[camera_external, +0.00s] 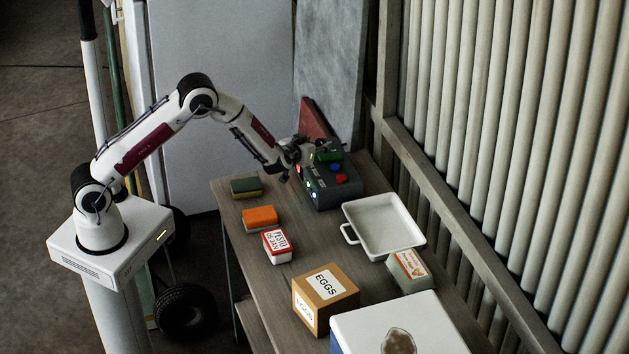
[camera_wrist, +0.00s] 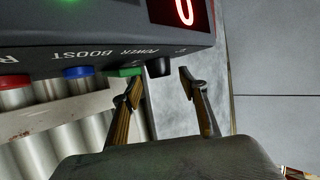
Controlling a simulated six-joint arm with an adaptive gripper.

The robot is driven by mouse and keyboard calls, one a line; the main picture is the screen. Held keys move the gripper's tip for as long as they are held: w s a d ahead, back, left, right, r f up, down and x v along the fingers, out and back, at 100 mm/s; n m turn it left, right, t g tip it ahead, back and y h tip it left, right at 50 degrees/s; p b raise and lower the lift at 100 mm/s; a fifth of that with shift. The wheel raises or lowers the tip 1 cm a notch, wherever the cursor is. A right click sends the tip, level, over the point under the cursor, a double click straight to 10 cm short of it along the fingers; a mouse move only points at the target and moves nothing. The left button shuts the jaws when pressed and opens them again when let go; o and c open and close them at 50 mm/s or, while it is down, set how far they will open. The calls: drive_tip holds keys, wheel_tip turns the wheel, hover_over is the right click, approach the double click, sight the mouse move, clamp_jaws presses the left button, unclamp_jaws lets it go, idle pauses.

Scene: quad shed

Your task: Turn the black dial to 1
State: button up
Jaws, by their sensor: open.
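The dark control box (camera_external: 340,190) stands at the far end of the bench. In the wrist view, the control box (camera_wrist: 50,35) fills the upper left, and its red display (camera_wrist: 184,11) reads 0. The black dial (camera_wrist: 159,67) sticks out from the panel, beside the green button. The external view does not show the dial clearly. My gripper (camera_external: 305,158) is at the box's left side. In the wrist view, my gripper (camera_wrist: 159,82) is open, with one finger on each side of the dial. I cannot tell whether either finger touches it.
Green (camera_wrist: 125,72), blue (camera_wrist: 77,72) and red (camera_wrist: 14,81) buttons line the panel, the green one close to my left finger. A white tray (camera_external: 347,234), sponges, a pesto box (camera_external: 277,246) and an egg box (camera_external: 335,285) stand nearer on the bench. A corrugated wall runs along the right.

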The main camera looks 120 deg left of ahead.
sight(319, 142)
drive_tip(key=shift+x, duration=2)
drive_tip(key=c, duration=1.1)
